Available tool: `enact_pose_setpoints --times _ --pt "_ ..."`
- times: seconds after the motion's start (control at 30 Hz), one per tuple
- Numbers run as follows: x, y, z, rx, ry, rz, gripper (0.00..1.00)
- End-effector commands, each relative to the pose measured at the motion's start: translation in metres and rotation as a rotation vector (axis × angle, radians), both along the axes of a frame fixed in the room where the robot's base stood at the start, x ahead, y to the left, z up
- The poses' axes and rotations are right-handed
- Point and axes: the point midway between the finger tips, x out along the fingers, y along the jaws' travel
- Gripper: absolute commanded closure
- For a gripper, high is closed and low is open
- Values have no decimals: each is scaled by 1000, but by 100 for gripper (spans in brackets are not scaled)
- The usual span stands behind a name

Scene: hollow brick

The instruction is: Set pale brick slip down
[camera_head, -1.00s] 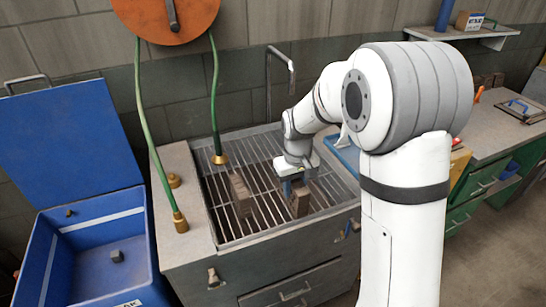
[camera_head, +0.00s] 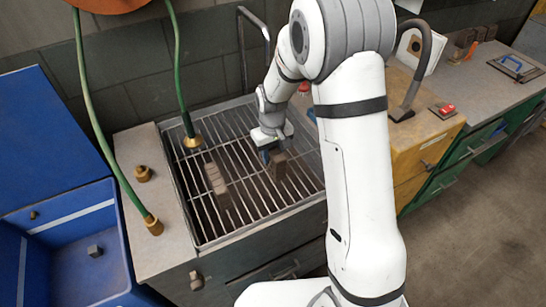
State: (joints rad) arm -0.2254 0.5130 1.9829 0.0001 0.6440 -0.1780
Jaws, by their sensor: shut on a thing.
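My gripper (camera_head: 270,156) points down over the right-hand part of a metal grate (camera_head: 205,228). It is shut on a small brick slip (camera_head: 278,165), which looks grey-brown in this light. The slip stands upright at the grate bars; I cannot tell whether its lower end touches them. The fingers are small and partly hidden by the wrist. A second brown brick piece (camera_head: 217,186) stands on the grate to the left, apart from my gripper.
Green hoses with brass ends (camera_head: 192,141) hang at the grate's back and left. Brass fittings (camera_head: 143,173) stand on the left ledge. An open blue bin (camera_head: 75,245) holds a small grey block (camera_head: 95,251). A yellow cabinet (camera_head: 435,140) stands right. Bare grate lies between the two brick pieces.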

Motion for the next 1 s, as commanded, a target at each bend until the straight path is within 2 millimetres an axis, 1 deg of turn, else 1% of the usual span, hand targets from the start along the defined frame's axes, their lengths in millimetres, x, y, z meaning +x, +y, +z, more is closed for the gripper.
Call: enact_pose_setpoints --times 0.1,0.2,0.3,0.5,0.6,0.63,0.9,1.0 --pt "-1 -1 -18 -1 5 -2 98" --pt "-1 -1 -28 -1 4 -2 98" --pt "0 -1 -32 0 1 -3 98" --pt "0 -2 -32 0 0 -3 98" --pt "0 -2 -36 0 1 -3 98" --pt "0 -2 -36 0 1 -3 67" --pt "0 -2 -34 0 1 -4 46" --pt "0 -2 -34 0 1 -4 46"
